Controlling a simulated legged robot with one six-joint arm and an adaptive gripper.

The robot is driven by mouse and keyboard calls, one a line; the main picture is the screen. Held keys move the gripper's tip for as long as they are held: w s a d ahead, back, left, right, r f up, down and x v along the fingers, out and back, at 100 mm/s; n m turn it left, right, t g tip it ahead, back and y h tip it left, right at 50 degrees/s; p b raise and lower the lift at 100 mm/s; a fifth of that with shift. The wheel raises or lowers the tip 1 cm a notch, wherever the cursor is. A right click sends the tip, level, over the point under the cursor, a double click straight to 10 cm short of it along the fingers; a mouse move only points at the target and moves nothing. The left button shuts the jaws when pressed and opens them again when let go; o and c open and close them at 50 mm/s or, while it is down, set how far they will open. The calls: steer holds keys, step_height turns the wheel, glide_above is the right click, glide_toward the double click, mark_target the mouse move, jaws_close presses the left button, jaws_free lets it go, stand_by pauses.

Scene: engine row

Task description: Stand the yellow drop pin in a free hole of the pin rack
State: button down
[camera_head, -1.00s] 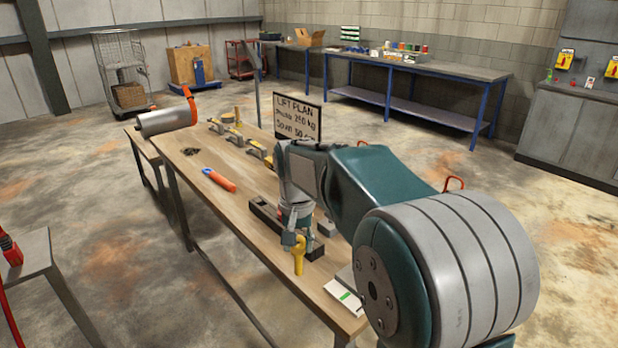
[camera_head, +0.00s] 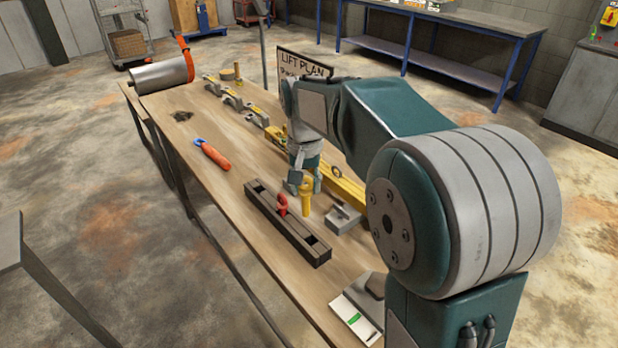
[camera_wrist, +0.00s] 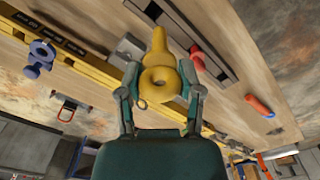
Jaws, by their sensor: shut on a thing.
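The yellow drop pin (camera_head: 306,200) hangs roughly upright from my gripper (camera_head: 303,184), ring end up. My gripper is shut on its ring end; in the wrist view the pin (camera_wrist: 158,45) lies between the two fingers (camera_wrist: 160,92). The pin rack (camera_head: 268,219) is a long dark block on the bench. A red pin (camera_head: 282,204) stands near its middle, and square openings show toward both ends. The yellow pin appears just right of the rack, apart from the red pin; its height over the bench is hard to tell.
A grey block (camera_head: 344,218) sits right of the rack, with a long yellow beam (camera_head: 342,185) behind it. An orange-handled tool (camera_head: 212,154) lies left. Bench surface left of the rack is clear.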

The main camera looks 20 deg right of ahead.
mark_target(308, 192)
steer(key=shift+d+f, duration=0.15)
steer(key=shift+f, duration=1.2)
steer(key=shift+d+f, duration=0.15)
steer(key=shift+f, duration=1.2)
steer(key=shift+d+f, duration=0.25)
steer(key=shift+d, duration=0.4)
steer(key=shift+a, duration=0.1)
